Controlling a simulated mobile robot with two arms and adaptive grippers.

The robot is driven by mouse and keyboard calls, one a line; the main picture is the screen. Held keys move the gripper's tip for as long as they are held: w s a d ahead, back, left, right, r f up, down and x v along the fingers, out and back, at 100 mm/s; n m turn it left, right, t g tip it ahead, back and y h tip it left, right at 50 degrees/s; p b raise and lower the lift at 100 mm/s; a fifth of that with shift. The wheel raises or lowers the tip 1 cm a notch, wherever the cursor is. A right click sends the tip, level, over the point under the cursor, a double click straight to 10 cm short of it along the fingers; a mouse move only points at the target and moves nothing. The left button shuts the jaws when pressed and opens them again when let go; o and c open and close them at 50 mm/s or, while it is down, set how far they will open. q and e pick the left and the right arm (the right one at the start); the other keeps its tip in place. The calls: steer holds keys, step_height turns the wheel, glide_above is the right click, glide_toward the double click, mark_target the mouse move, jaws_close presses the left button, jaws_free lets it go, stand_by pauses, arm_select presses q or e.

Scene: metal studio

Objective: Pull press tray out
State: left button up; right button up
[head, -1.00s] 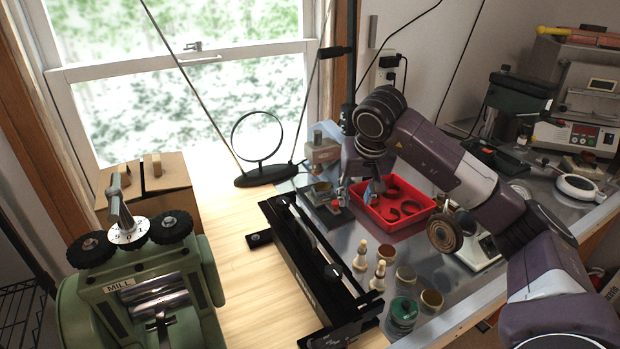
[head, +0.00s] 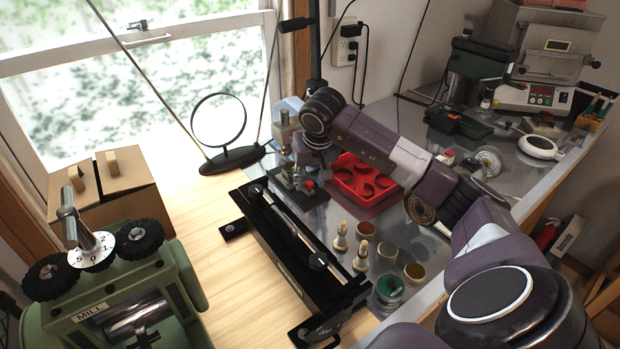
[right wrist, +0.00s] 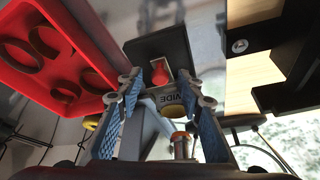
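The small press (head: 284,130) stands at the back of the metal bench, partly hidden behind my right arm. Its dark tray (head: 316,196) sits low at its front and carries a red knob (head: 309,184). In the right wrist view, the black tray (right wrist: 150,47) and its red knob (right wrist: 160,73) lie just beyond the fingertips. My right gripper (right wrist: 160,88) points at the knob, with its blue-padded fingers apart on either side of it. I see no contact with the knob. In the head view, my right gripper (head: 300,178) is small beside the press. My left gripper is out of view.
A red compartment tray (head: 365,182) stands close to the right of the press. A long black frame (head: 296,247) lies in front. Pegs and small round pots (head: 388,289) stand nearer on the bench. A green mill (head: 115,295) is at the left.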

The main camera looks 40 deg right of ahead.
jaws_close()
